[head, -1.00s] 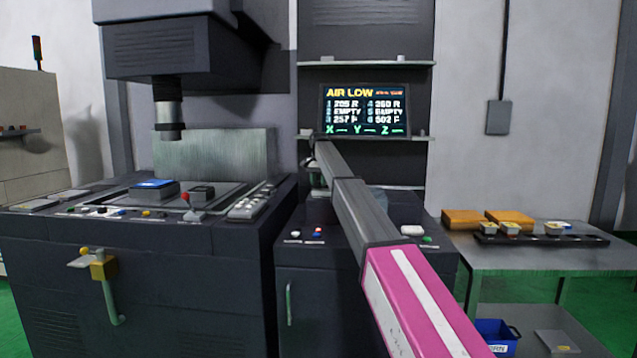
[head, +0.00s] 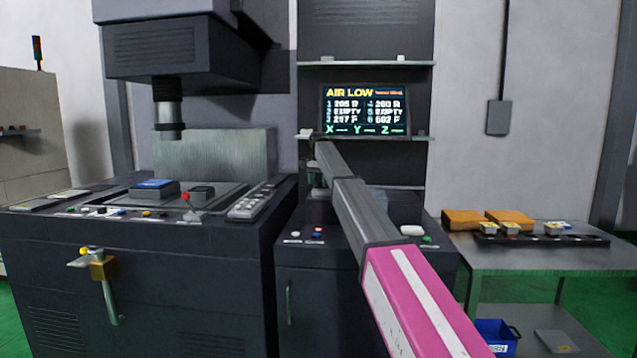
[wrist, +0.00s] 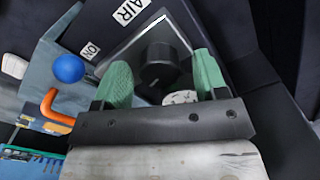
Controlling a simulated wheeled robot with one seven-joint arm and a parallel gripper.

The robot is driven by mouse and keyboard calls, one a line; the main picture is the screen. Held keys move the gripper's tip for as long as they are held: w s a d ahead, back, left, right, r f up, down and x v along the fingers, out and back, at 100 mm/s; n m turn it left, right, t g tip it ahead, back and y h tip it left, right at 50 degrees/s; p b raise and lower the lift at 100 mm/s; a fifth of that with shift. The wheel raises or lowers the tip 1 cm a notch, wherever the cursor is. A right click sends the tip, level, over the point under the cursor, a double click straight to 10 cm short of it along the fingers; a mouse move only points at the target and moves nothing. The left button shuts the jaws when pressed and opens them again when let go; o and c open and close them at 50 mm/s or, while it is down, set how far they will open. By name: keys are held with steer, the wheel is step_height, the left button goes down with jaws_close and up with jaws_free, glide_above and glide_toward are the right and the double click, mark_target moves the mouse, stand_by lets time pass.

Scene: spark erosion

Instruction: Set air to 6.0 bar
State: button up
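A black round knob (wrist: 160,66) sits on a square plate beside an "AIR" label (wrist: 130,10) in the wrist view. My gripper (wrist: 161,80) is open, with one green finger on each side of the knob and visible gaps between. I cannot tell how deep the fingertips reach around it. A pale round face, perhaps a gauge (wrist: 180,97), shows partly below the knob; its reading is hidden. In the head view the screen (head: 364,110) reads "AIR LOW". The knob and my fingers are not clearly visible there, behind my arm.
A blue ball-shaped handle (wrist: 68,68) near an "ON" label and an orange bent handle (wrist: 56,108) lie left of my gripper. The dark machine (head: 200,240) stands left in the head view. A side table (head: 540,258) with orange blocks stands right.

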stand_by(0.3)
step_height(320, 180, up, 11)
stand_by(0.5)
steer(key=shift+f, duration=0.15)
